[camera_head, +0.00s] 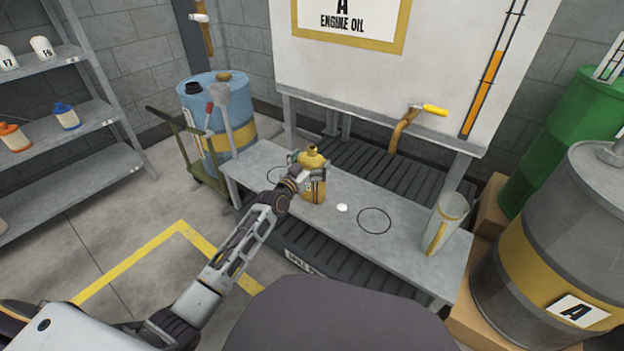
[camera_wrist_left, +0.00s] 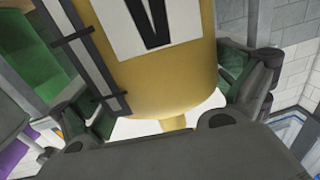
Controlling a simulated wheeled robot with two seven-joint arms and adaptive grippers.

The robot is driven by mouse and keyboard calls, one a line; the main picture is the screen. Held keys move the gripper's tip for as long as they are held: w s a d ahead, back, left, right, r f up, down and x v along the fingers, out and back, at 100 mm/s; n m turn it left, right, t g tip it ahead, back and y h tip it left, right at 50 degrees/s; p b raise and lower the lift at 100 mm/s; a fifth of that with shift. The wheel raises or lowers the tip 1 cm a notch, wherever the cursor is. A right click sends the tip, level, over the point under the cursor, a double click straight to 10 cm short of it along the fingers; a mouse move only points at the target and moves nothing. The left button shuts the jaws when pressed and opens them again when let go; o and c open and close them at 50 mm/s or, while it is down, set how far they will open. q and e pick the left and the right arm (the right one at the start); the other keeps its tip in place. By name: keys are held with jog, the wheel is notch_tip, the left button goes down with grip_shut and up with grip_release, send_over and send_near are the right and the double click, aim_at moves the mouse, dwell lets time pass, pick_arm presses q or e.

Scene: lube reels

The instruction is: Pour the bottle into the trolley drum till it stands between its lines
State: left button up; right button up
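The trolley drum (camera_head: 240,106) is blue with a yellow band and stands behind the bench's left end on a green trolley (camera_head: 192,148). My right gripper is not in view.
The grey bench (camera_head: 345,232) carries a white cap (camera_head: 342,208), ring outlines and a clear measuring vessel (camera_head: 446,222) at right. Behind is a white engine oil tank (camera_head: 400,85) with a yellow tap (camera_head: 433,109). A grey drum (camera_head: 560,230) is at right, shelves (camera_head: 75,110) at left.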

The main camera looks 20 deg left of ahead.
pick_arm(q)
jog(key=c, duration=1.4)
jog(key=shift+r, duration=0.1)
jog(key=shift+r, duration=0.15)
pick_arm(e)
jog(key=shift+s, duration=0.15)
pick_arm(q)
jog(key=shift+r+p, duration=0.5)
jog(key=shift+r, duration=0.2)
notch_tip(320, 180, up, 6)
jog(key=p, duration=0.3)
jog(key=shift+r, duration=0.5)
jog(key=shift+r+p, duration=0.5)
jog(key=shift+r, duration=0.15)
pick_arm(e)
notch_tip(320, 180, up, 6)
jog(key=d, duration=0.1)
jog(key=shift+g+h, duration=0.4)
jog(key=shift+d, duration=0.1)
